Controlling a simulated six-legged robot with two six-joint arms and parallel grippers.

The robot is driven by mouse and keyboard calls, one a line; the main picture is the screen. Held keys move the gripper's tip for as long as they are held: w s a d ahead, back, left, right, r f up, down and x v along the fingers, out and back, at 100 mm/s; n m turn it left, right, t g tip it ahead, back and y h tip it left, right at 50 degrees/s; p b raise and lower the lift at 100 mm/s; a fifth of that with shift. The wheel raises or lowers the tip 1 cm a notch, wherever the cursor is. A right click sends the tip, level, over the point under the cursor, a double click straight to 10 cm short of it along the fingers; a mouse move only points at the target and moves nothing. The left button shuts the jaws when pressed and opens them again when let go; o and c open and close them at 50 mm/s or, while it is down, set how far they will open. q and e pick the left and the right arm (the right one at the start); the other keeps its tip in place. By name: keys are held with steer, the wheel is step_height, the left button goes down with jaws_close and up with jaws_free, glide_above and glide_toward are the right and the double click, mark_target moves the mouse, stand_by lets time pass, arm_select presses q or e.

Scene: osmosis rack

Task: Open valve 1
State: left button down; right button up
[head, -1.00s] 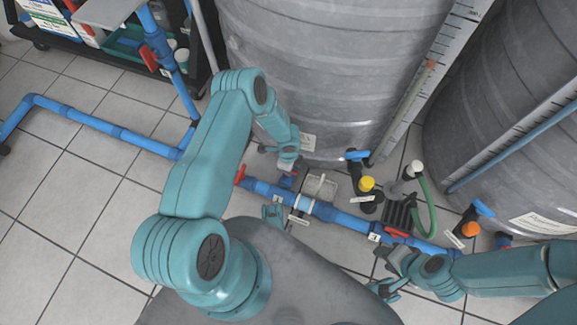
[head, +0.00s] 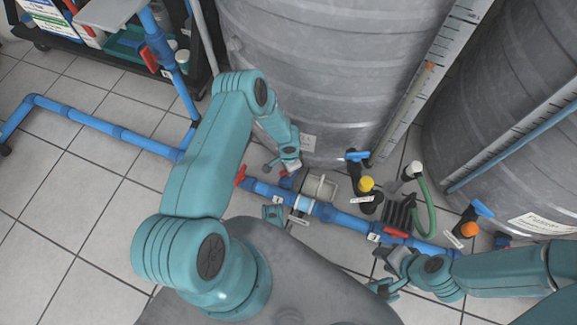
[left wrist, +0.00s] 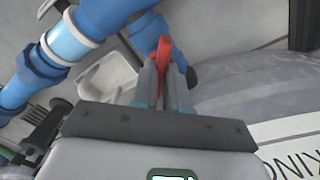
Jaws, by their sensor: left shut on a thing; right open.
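A red valve handle (head: 240,176) stands at the left end of the blue pipe (head: 345,220), below the left tank. In the left wrist view the red handle (left wrist: 163,52) shows between the fingers of my left gripper (left wrist: 158,80), which is shut on it. In the head view my left arm and wrist partly hide this spot. A second red handle (head: 396,233) lies along the pipe farther right. Small white tags are on the pipe, too small to read, so I cannot tell which is valve 1. My right gripper (head: 386,256) is open beside the pipe at lower right.
Large grey tanks (head: 320,80) stand close behind the pipe. A pale open box (head: 320,186), a yellow cap (head: 366,184), an orange cap (head: 469,229) and a green hose (head: 429,215) crowd the area. Tiled floor (head: 75,205) at left is mostly free.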

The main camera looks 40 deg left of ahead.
arm_select(q)
steer(key=n+p, duration=0.1)
steer(key=n, duration=0.3)
steer(key=shift+r+n+p, duration=0.15)
steer(key=shift+n+p, duration=0.15)
steer(key=shift+p, duration=0.1)
steer(key=shift+n+p, duration=1.05)
steer(key=shift+n, duration=0.75)
arm_select(e)
steer(key=shift+s+a+r, duration=0.15)
steer(key=shift+r, duration=0.5)
steer(key=shift+s+a+r, duration=0.1)
steer(key=shift+s+r, duration=0.1)
steer(key=shift+r, duration=0.4)
steer(key=shift+s+a+r, duration=0.15)
steer(key=shift+r, duration=0.5)
steer(key=shift+g, duration=0.3)
arm_select(q)
steer(key=c, duration=1.1)
jaws_free()
steer(key=shift+c, duration=0.2)
step_height(320, 180, up, 16)
steer(key=p, duration=0.7)
arm_select(e)
step_height(320, 180, up, 7)
steer(key=shift+s+a+f+n, duration=0.15)
steer(key=shift+s+a+n, duration=0.15)
steer(key=shift+s, duration=0.05)
